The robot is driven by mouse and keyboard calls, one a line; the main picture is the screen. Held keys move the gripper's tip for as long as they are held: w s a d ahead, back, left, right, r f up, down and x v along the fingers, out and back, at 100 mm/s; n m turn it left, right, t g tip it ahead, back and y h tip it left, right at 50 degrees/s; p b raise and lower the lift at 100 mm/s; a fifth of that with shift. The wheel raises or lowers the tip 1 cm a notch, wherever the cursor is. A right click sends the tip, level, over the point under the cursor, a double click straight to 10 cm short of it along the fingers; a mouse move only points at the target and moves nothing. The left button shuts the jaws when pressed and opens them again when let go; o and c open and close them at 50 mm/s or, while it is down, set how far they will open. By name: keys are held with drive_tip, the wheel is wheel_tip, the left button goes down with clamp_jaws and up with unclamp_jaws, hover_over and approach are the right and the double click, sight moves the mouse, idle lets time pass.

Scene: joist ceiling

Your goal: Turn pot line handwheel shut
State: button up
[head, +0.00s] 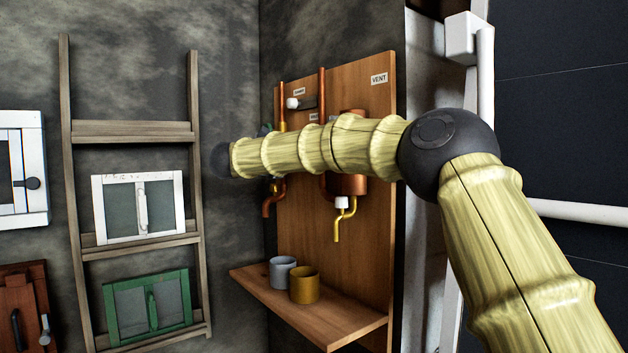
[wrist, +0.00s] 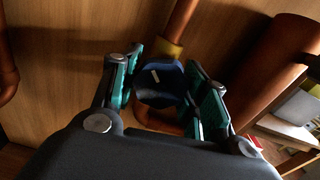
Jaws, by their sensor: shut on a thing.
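A dark blue handwheel (wrist: 158,92) with a short white mark sits on a copper pipe with a brass fitting in the wrist view. My gripper (wrist: 163,72) has its teal-padded fingers on either side of the handwheel and is shut on it. In the head view my arm hides the gripper and most of the valve. The copper pipe (head: 282,100) runs down the wooden board (head: 350,95) there. Whether the handwheel is the pot line's cannot be read from the labels.
A copper cylinder (head: 349,186) with a brass spout (head: 338,222) is mounted right of the valve. A grey cup (head: 283,272) and a brass cup (head: 304,285) stand on the wooden shelf (head: 350,325) below. A wooden ladder rack (head: 69,150) stands at the left.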

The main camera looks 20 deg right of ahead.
drive_tip(key=m+b, duration=0.2)
drive_tip(key=b, duration=0.1)
drive_tip(key=f+m+b, duration=0.1)
drive_tip(key=m+b, duration=0.1)
drive_tip(key=b, duration=0.1)
drive_tip(key=shift+a, duration=0.1)
drive_tip(key=m+b, duration=0.3)
drive_tip(key=b, duration=0.1)
drive_tip(key=shift+w+r+m, duration=0.15)
drive_tip(key=shift+r+m, duration=0.1)
drive_tip(key=shift+m, duration=0.15)
drive_tip(key=shift+r+m+b, duration=0.1)
drive_tip(key=shift+m+b, duration=0.35)
drive_tip(key=shift+m, duration=0.05)
drive_tip(key=shift+r, duration=0.1)
drive_tip(key=o, duration=1.1)
drive_tip(key=shift+a, duration=0.15)
drive_tip(key=shift+c, duration=0.2)
drive_tip(key=v, duration=1.1)
drive_tip(key=shift+a, duration=0.3)
